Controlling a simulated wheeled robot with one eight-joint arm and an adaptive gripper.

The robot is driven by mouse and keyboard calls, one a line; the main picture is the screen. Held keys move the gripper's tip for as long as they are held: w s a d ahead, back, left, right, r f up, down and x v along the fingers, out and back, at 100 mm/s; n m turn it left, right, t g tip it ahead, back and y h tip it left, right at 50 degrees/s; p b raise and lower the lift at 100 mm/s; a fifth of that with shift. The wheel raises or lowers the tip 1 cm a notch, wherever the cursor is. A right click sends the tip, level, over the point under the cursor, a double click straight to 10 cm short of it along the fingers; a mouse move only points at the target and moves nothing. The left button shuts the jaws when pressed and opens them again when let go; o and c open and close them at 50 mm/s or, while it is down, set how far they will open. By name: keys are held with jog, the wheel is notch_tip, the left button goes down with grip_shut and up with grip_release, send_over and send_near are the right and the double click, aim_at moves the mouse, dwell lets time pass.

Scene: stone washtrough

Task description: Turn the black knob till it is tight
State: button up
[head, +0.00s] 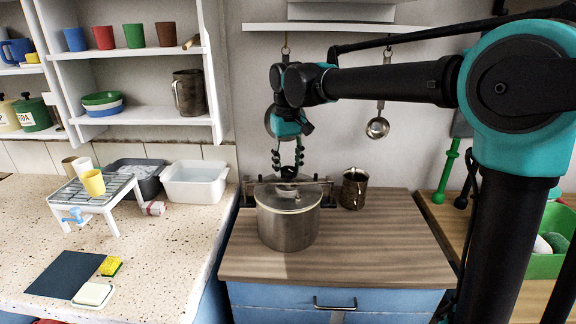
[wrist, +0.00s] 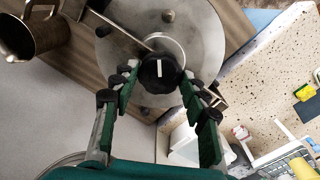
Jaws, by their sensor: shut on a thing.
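The black knob (wrist: 158,73) is round and has a white mark on its top. In the wrist view it sits over the round grey lid (wrist: 208,38). My gripper (wrist: 159,82) has its green and black fingers on either side of the knob and is shut on it. In the head view my gripper (head: 287,166) points down over the back part of the metal pot (head: 288,230), which stands on the wooden worktop. The fingers largely hide the knob there.
A metal jug (head: 354,188) stands close to the right of the pot. A dark rail (head: 322,188) runs behind the pot. Ladles (head: 378,127) hang on the wall behind. A white basin (head: 194,184) and a rack (head: 95,190) stand left. The worktop's front (head: 330,263) is clear.

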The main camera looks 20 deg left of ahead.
jog(key=m, duration=1.4)
jog(key=shift+m, duration=0.3)
jog(key=m, duration=1)
jog(key=shift+m, duration=0.4)
jog(key=o, duration=1.2)
jog(key=shift+c, duration=0.2)
